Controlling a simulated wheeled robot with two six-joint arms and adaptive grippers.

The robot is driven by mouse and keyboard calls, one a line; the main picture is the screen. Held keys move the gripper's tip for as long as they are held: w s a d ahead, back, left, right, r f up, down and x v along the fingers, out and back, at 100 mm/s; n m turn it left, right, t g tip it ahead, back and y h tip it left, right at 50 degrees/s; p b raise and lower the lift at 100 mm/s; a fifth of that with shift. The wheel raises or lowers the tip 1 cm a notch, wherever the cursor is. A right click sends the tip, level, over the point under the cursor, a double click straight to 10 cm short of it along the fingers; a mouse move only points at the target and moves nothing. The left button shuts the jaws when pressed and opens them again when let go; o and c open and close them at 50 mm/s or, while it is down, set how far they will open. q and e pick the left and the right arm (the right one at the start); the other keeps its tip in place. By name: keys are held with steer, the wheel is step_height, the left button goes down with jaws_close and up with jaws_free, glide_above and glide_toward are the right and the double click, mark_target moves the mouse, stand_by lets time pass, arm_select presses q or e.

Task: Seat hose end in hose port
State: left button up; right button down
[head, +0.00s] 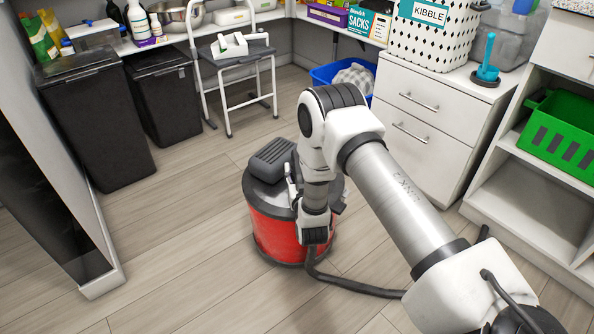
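A red canister vacuum (272,236) with a dark grey lid stands upright on the floor in the middle of the head view. A black hose (352,286) runs from the vacuum's front right side along the floor and passes behind my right arm. My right arm comes in from the lower right and bends down over the vacuum. Its wrist is in front of the red body, right where the hose meets it. The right gripper's fingers, the hose end and the hose port are hidden or too small to tell apart. My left gripper is out of view.
Two black bins (97,128) stand at the left, and a grey step stool (245,62) is behind. A white drawer cabinet (425,125) and a shelf with a green basket (566,136) are on the right. The wooden floor left of the vacuum is clear.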

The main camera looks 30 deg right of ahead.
steer(key=shift+p, duration=0.45)
stand_by(0.9)
steer(key=shift+f+b, duration=1.35)
steer(key=shift+f, duration=0.7)
steer(key=c, duration=0.6)
jaws_free()
steer(key=shift+c, duration=0.2)
steer(key=v, duration=1.2)
